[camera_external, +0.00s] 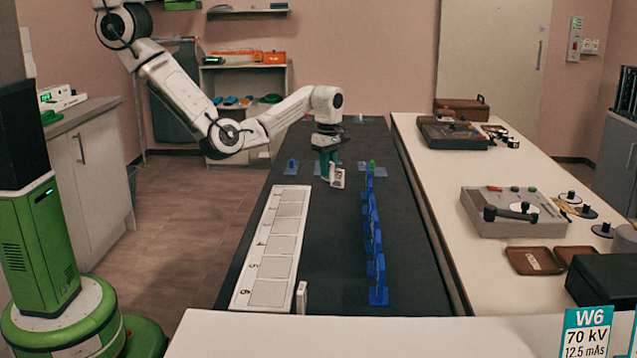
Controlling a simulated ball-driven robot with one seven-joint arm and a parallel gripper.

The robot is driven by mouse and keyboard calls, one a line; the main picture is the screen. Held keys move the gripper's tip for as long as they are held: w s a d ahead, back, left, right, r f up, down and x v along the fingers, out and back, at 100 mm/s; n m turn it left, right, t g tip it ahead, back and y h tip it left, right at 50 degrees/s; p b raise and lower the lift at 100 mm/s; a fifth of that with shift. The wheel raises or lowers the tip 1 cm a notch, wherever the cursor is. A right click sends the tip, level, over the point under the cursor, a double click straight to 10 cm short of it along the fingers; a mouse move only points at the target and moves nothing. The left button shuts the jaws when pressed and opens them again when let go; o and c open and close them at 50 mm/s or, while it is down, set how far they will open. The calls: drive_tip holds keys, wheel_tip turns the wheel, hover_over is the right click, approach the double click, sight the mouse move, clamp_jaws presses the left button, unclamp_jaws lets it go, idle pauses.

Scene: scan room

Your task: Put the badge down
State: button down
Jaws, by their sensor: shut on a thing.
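My gripper (327,163) points down over the dark table (400,245), toward its far half. It is shut on a small white badge (337,177) with dark marks, which hangs at the fingertips. I cannot tell whether the badge touches the table. A white board (262,268) with a column of numbered grey slots lies to the left and nearer the camera. A row of blue stands (375,255) runs along the right of the badge.
Several blue holders (291,167) stand behind and beside my gripper, one with a green piece (372,165). A small white block (301,297) stands by the board's near end. A white counter (425,175) with grey devices (511,211) runs along the right. Dark table between board and stands is clear.

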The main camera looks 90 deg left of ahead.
drive_tip(key=w+f, duration=0.2)
drive_tip(key=f, duration=0.1)
drive_tip(key=shift+w+a+f, duration=0.1)
drive_tip(key=shift+w+a, duration=0.25)
drive_tip(key=shift+f, duration=1.6)
drive_tip(key=shift+f, duration=0.1)
drive_tip(key=c, duration=1.1)
unclamp_jaws()
drive_tip(key=shift+o, duration=0.2)
wheel_tip(320, 180, up, 12)
drive_tip(key=shift+b, duration=0.3)
